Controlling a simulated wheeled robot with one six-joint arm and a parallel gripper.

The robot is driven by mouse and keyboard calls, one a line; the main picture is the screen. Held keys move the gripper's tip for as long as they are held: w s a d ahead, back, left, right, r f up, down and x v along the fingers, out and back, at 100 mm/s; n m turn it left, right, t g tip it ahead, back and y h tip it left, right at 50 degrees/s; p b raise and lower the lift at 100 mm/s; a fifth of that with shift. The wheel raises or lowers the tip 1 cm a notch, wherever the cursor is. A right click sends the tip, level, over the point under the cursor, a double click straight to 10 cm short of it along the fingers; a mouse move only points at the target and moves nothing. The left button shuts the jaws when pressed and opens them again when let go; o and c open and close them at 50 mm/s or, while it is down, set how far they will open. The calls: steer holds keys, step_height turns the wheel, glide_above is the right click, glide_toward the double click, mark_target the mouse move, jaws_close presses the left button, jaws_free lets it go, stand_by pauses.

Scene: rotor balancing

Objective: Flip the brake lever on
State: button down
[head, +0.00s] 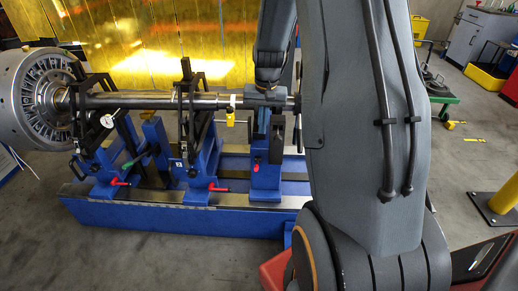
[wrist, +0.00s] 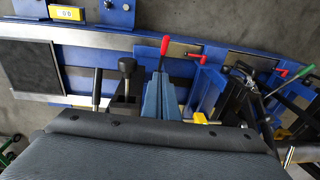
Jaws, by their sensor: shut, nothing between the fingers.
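A lever with a red grip and a dark shaft (wrist: 165,45) shows in the wrist view, just beyond my fingertips; it looks like the brake lever. My gripper (wrist: 160,78) has its two blue-grey fingers together, with nothing held. The fingertips overlap the shaft's lower end in the picture; I cannot tell whether they touch. A black-knobbed lever (wrist: 127,68) stands to the left of the fingers. In the head view my gripper (head: 262,134) points down in front of the right blue stand, below the shaft.
The steel shaft (head: 150,101) carries the rotor (head: 30,98) at the left. Blue stands with red clamp handles (head: 218,189) sit on the blue bed (head: 170,216). A green handle (wrist: 303,71) is at the right in the wrist view. Open floor lies in front of the bed.

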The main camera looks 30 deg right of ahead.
glide_above(257, 165)
steer(key=d, duration=0.2)
step_height(257, 165, down, 10)
steer(key=shift+s+a+f+p, duration=0.15)
steer(key=shift+a+f+p, duration=0.35)
steer(key=shift+a+f, duration=0.35)
steer(key=shift+s+a+f, duration=0.15)
steer(key=shift+s+f, duration=0.05)
steer(key=shift+f, duration=0.55)
